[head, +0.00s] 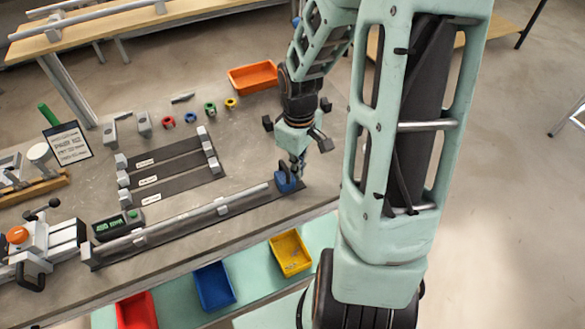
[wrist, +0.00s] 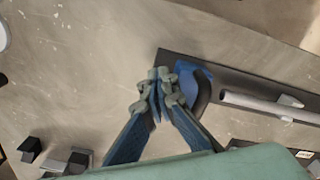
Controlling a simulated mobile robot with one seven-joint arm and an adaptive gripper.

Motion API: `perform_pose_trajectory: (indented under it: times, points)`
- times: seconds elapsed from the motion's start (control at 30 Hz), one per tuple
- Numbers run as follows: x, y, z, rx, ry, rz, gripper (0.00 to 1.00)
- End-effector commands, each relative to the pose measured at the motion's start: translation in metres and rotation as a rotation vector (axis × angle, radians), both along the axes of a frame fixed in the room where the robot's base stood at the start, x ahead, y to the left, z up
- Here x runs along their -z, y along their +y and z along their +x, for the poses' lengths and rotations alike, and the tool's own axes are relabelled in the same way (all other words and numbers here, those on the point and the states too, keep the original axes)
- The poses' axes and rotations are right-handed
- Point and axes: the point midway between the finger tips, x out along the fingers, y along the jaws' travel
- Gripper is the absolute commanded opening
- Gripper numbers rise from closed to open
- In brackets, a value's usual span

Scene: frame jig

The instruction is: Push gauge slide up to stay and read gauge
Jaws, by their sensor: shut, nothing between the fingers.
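The gauge slide (head: 286,183) is a blue block with a dark curved handle at the right end of the long dark rail. It also shows in the wrist view (wrist: 187,73). The stay, a pale grey tube (head: 205,216), lies along the rail; its near end in the wrist view (wrist: 252,104) looks a small gap from the slide's handle. My gripper (wrist: 160,90) is shut and empty, its fingertips at the slide's outer side, away from the tube. I cannot tell whether they touch it. The gauge readout (head: 118,224) has a lit green display, too small to read.
A clamp with an orange knob (head: 18,235) stands at the rail's left end. Three dark bars with grey end blocks (head: 168,165) lie behind the rail. An orange bin (head: 253,77) stands at the back. Red, blue and yellow bins (head: 291,252) sit below the front edge.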

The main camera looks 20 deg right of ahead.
Motion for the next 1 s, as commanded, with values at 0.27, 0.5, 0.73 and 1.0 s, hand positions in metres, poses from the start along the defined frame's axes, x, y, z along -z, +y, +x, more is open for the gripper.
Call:
perform_pose_trajectory:
  times: [0.27, 0.5, 0.73, 1.0]
  points:
    - [0.000, 0.009, 0.000, 0.000, -0.001, 0.001, 0.00]
    - [0.000, 0.017, 0.000, -0.001, -0.001, 0.001, 0.00]
    - [0.000, 0.023, -0.001, 0.000, 0.000, 0.001, 0.00]
    - [0.000, 0.030, -0.001, 0.000, 0.001, 0.001, 0.00]
